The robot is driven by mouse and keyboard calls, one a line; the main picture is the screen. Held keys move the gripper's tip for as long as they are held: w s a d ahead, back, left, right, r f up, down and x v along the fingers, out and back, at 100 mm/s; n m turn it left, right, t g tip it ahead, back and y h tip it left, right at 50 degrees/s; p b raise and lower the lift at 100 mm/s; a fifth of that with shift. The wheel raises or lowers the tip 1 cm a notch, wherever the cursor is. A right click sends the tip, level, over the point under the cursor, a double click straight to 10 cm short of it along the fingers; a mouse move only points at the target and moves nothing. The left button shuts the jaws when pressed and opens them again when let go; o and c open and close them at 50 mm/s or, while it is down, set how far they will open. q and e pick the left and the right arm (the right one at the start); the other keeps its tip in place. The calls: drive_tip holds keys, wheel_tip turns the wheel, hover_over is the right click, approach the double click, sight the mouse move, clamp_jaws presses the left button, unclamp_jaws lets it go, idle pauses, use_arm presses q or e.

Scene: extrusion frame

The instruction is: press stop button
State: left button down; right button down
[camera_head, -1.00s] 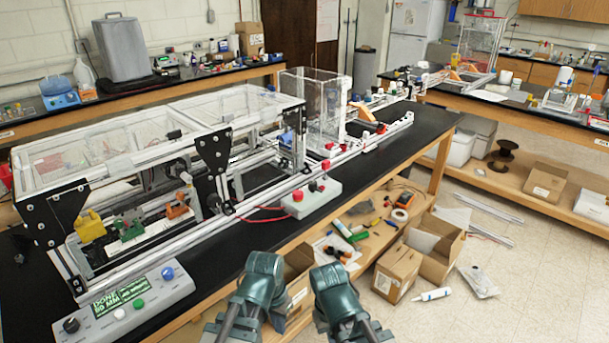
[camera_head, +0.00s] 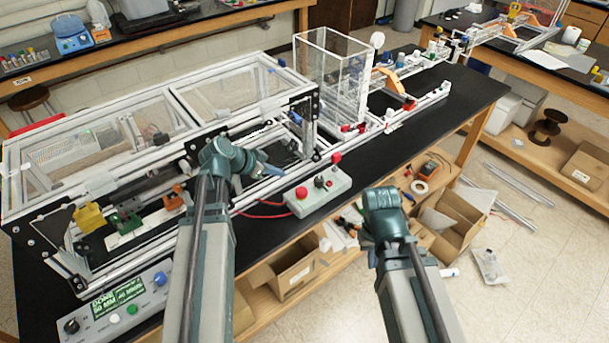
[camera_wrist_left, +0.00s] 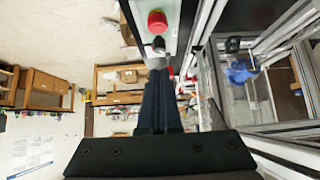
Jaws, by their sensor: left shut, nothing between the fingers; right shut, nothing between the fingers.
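A light grey control box (camera_head: 325,193) stands on the black bench top, right of the framed machine. It carries a red button (camera_head: 302,192) and a dark button (camera_head: 319,182); another red knob (camera_head: 336,158) shows at its far end. In the left wrist view a large red button (camera_wrist_left: 157,22) sits at the top, beyond the fingertips. My left gripper (camera_head: 268,168) is shut and empty, left of the box and apart from it; its dark fingers show in the wrist view. My right arm hangs in front of the bench; its gripper is hidden.
The machine's clear-topped frame (camera_head: 230,125) lies left of and behind the box. A grey panel (camera_head: 118,308) with a green display stands at the bench's near left. Cardboard boxes (camera_head: 285,270) fill the lower shelf and floor. Bare bench top (camera_head: 425,135) lies to the right.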

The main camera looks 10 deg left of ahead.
use_arm(q)
drive_tip(key=b, duration=0.9)
hover_over(304, 188)
drive_tip(key=s+a, duration=0.2)
wheel_tip(304, 188, down, 9)
drive_tip(key=shift+s+d, duration=0.15)
drive_tip(key=shift+f+b, duration=1.05)
drive_tip(key=shift+b, duration=0.05)
